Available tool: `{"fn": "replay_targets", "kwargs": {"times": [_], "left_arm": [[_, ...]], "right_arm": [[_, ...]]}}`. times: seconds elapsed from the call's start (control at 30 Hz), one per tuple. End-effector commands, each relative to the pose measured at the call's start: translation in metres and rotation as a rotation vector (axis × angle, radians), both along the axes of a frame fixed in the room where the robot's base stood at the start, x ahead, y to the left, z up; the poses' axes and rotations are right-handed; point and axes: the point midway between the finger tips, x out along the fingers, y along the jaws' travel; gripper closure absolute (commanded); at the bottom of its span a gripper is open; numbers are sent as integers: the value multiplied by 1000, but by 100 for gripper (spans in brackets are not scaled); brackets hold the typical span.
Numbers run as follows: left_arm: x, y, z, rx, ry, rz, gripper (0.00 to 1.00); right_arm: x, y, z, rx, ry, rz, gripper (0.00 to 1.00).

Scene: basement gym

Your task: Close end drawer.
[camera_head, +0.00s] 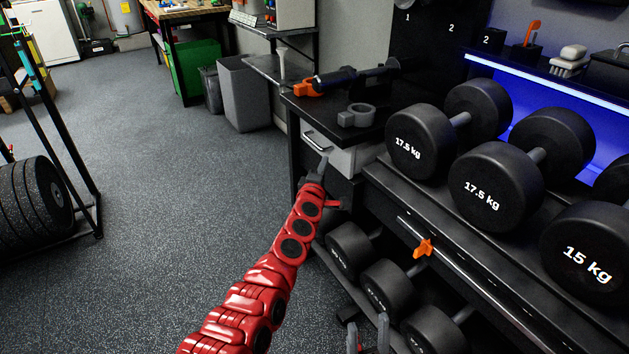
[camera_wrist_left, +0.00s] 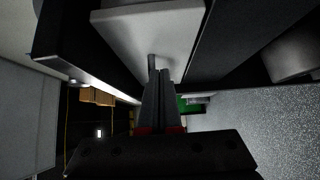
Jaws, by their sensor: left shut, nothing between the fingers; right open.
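The end drawer (camera_head: 343,159) is a light grey drawer with a silver bar handle (camera_head: 316,142), under the black top at the end of the dumbbell rack. How far it stands out is hard to tell. My left gripper (camera_head: 323,163) is shut and empty, its fingertips at the drawer front just below the handle. In the left wrist view, the shut fingers (camera_wrist_left: 159,75) point at a pale panel (camera_wrist_left: 150,30), which looks like the drawer; contact cannot be told. My right gripper (camera_head: 368,338) is open at the bottom edge of the head view, in front of the lower dumbbells.
The black top (camera_head: 330,107) carries an orange-and-black tool (camera_head: 340,80) and a grey clamp-like collar (camera_head: 357,115). Heavy dumbbells (camera_head: 496,185) fill the rack to the right.

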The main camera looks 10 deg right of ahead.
Motion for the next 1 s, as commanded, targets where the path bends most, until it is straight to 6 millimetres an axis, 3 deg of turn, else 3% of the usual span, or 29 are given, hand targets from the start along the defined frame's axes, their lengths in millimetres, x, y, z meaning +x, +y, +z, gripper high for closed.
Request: {"fn": "replay_targets", "kwargs": {"times": [0.03,0.2,0.7,1.0], "left_arm": [[-3,7,5,0,3,4,100],[-23,16,6,-7,7,6,100],[-71,39,2,-6,4,5,100],[-86,48,2,0,-1,4,100]], "right_arm": [[0,0,14,0,0,0,50],[0,0,36,0,0,0,50],[0,0,69,0,0,0,50],[0,0,76,0,0,0,50]]}}
